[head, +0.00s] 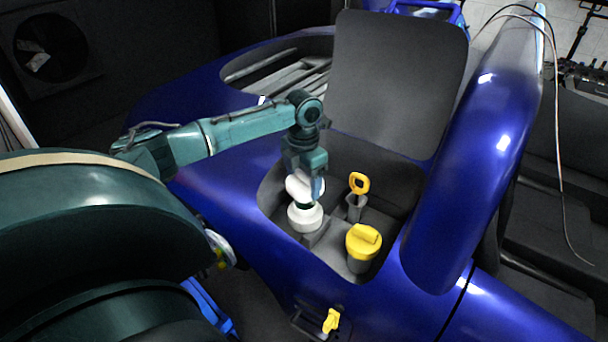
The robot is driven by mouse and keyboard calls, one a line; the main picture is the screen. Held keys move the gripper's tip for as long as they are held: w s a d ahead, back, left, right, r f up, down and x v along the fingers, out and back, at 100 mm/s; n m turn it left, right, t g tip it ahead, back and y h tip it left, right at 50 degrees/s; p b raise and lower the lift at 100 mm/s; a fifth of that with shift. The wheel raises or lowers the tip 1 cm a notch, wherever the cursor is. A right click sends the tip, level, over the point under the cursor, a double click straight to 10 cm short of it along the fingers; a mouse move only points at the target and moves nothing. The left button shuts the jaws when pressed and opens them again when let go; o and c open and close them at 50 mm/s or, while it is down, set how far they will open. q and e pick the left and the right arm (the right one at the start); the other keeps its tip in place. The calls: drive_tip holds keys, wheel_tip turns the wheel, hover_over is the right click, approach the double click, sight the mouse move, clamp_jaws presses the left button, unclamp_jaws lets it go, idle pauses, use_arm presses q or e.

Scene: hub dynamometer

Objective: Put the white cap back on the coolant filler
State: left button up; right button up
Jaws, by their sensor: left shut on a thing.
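My left gripper (306,188) comes down from above into the open bay of the blue car. It is shut on the white cap (297,188), whose far side is partly hidden by the gripper. The white coolant filler (305,217) stands just below the cap and the gripper. The cap is above the filler and overlaps its top in the head view; I cannot tell if they touch. My right gripper is not in view.
A yellow cap (364,241) and a yellow looped handle (358,183) stand close to the right of the filler. A raised dark lid (400,85) is behind the bay. Blue bodywork (478,170) rises on the right. A yellow latch (331,320) is at the front.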

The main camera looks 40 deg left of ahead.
sight(304, 194)
use_arm(q)
drive_tip(key=shift+f+b, duration=0.4)
drive_tip(key=shift+f, duration=0.1)
wheel_tip(304, 194, down, 4)
drive_tip(key=b, duration=0.3)
drive_tip(key=shift+r, duration=0.25)
drive_tip(key=shift+f+b, duration=0.5)
drive_tip(key=shift+b, duration=0.3)
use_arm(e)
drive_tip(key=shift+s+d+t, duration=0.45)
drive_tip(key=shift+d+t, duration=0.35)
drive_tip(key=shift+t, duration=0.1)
use_arm(q)
drive_tip(key=shift+p, duration=0.45)
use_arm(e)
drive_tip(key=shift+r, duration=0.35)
use_arm(q)
drive_tip(key=shift+f+b, duration=0.45)
drive_tip(key=shift+f, duration=0.1)
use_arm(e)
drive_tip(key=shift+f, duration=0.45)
use_arm(q)
drive_tip(key=o, duration=0.7)
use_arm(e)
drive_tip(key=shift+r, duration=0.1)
